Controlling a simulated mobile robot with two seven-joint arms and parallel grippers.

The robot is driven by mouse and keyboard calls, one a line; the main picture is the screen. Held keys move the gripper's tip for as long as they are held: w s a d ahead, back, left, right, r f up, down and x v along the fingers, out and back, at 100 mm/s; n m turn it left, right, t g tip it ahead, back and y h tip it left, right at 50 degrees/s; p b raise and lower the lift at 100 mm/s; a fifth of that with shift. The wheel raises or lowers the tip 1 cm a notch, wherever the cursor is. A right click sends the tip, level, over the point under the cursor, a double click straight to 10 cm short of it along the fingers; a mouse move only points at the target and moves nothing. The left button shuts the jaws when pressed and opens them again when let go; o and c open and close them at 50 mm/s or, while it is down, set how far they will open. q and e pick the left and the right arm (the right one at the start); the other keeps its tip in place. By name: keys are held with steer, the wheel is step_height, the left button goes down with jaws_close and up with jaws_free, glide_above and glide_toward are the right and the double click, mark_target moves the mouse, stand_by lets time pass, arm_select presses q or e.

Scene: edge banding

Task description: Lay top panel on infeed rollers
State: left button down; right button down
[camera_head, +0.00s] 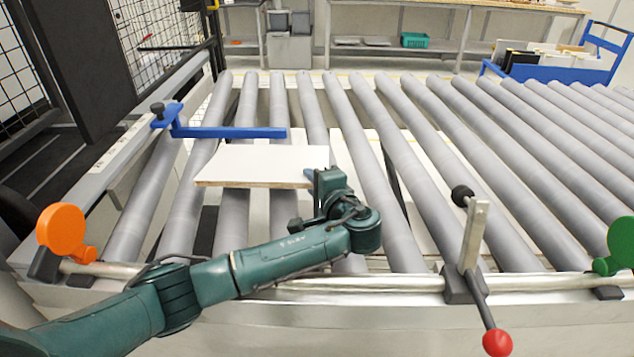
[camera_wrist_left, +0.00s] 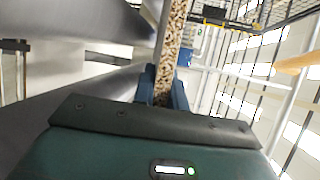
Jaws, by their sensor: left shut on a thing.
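A white top panel (camera_head: 255,165) with a pale wood edge lies roughly flat over the left infeed rollers (camera_head: 232,215) in the head view. I cannot tell whether it touches them. My left gripper (camera_head: 316,180) is shut on the panel's right end near its front corner. In the left wrist view the blue fingers (camera_wrist_left: 162,86) close on both faces of the panel (camera_wrist_left: 172,50), whose speckled chipboard edge faces the camera. My right gripper is not in view.
A blue stop arm (camera_head: 225,131) lies across the rollers just behind the panel. An orange knob (camera_head: 62,228), a lever with a red ball (camera_head: 497,342) and a green knob (camera_head: 622,240) stand along the front rail. The rollers on the right are clear.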

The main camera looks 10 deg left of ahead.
arm_select(q)
steer(key=shift+a, duration=0.1)
steer(key=c, duration=1.4)
jaws_free()
steer(key=shift+o, duration=0.3)
steer(key=shift+f, duration=0.1)
steer(key=shift+o, duration=0.8)
steer(key=shift+f, duration=0.1)
steer(key=o, duration=0.8)
